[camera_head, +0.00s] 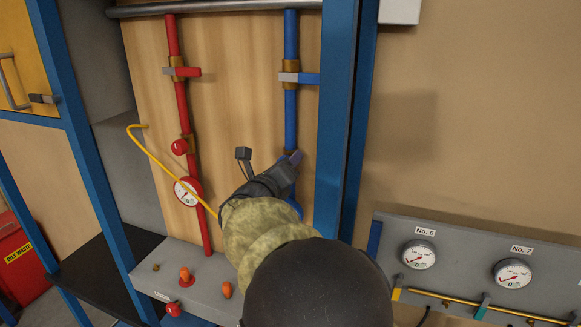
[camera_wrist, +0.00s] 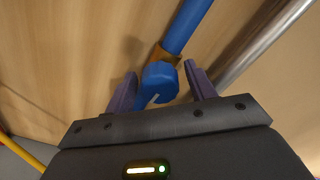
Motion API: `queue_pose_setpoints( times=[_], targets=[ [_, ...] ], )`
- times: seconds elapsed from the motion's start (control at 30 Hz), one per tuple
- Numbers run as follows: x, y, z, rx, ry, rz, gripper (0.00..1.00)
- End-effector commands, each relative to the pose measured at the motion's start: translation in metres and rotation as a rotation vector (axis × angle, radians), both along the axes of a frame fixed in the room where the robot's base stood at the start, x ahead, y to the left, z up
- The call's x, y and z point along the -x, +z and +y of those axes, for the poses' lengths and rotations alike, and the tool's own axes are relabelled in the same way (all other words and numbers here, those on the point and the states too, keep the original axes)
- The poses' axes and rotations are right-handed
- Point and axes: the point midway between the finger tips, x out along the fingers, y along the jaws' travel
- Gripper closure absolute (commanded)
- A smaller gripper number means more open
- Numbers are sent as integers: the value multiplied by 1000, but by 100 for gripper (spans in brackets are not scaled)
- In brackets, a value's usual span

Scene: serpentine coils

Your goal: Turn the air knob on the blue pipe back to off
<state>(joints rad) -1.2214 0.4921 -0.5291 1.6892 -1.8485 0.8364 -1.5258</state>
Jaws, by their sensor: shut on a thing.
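The blue pipe (camera_head: 291,115) runs down the wooden panel in the head view, and its upper part also shows in the wrist view (camera_wrist: 187,25). In the wrist view the round blue air knob (camera_wrist: 160,75) sits below a brass fitting (camera_wrist: 165,54), with a slot on its face. My gripper (camera_wrist: 161,88) has one purple finger on each side of the knob and is shut on it. I cannot read the knob's setting.
A blue lever valve (camera_head: 303,78) lies crosswise higher on the blue pipe. A red pipe (camera_head: 182,105) with a red knob (camera_head: 180,147) and a gauge (camera_head: 188,191) stands to the left. A blue post (camera_head: 340,120) is close on the right. A yellow hooked rod (camera_head: 165,168) crosses the red pipe.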

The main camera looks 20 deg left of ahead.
Motion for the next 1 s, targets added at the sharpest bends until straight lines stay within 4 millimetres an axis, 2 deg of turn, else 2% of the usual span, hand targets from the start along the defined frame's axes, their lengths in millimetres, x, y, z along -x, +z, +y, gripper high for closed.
queue_pose_setpoints(
  times=[0.03, 0.4, 1.0],
  targets=[
    [-1, -2, -3, 1266, 1, 100, 77],
    [-1, -2, -2, 1526, 4, 121, 76],
    [-1, -8, 1, 1587, 12, 128, 75]
  ],
)
